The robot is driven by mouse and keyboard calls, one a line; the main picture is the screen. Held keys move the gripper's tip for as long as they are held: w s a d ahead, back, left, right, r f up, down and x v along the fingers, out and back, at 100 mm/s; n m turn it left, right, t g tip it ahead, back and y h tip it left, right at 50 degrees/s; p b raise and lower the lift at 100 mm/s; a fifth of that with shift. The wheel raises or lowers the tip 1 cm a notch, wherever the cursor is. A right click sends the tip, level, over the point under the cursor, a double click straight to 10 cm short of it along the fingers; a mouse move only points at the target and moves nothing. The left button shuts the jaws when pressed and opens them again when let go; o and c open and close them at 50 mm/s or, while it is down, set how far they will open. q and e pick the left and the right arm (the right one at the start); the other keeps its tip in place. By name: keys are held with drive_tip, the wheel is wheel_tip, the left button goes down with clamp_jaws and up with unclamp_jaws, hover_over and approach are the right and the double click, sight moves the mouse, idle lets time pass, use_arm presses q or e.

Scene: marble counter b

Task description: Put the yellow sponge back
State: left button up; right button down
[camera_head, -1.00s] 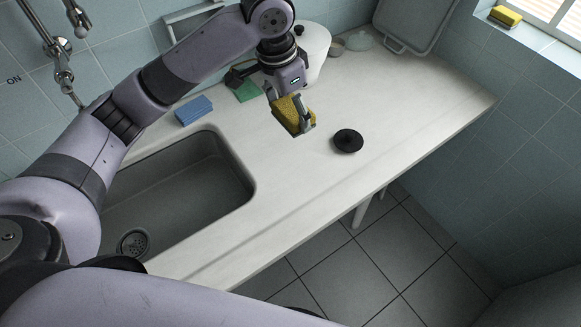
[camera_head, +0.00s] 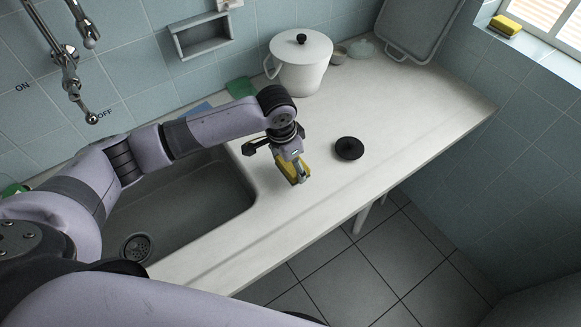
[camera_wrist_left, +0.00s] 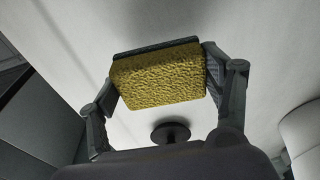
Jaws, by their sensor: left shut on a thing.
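The yellow sponge (camera_head: 285,166) is in my left gripper (camera_head: 295,171), over the counter just right of the sink. In the left wrist view the sponge (camera_wrist_left: 160,80) shows its rough yellow side, with a dark layer along its upper edge, and both fingers press on its ends. I cannot tell whether it touches the counter. A second yellow sponge (camera_head: 505,26) lies on the windowsill at the upper right. An empty grey wall holder (camera_head: 203,37) hangs above the counter at the back. My right gripper is out of view.
The sink (camera_head: 185,205) lies left of the gripper. A black lid (camera_head: 348,148) is close on its right. A white pot (camera_head: 300,68), a green sponge (camera_head: 241,88) and a partly hidden blue sponge (camera_head: 197,109) are behind. The counter's right part is clear.

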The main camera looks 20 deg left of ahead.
sight(285, 167)
use_arm(q)
drive_tip(key=shift+f, duration=1.3)
drive_tip(key=o, duration=1)
drive_tip(key=shift+f, duration=0.1)
drive_tip(key=shift+o, duration=0.2)
drive_tip(key=r, duration=0.4)
drive_tip(key=s+r, duration=0.1)
drive_tip(key=r, duration=0.3)
drive_tip(key=a+r, duration=0.1)
drive_tip(key=r, duration=0.3)
drive_tip(key=shift+s+b, duration=0.2)
drive_tip(key=shift+b, duration=0.15)
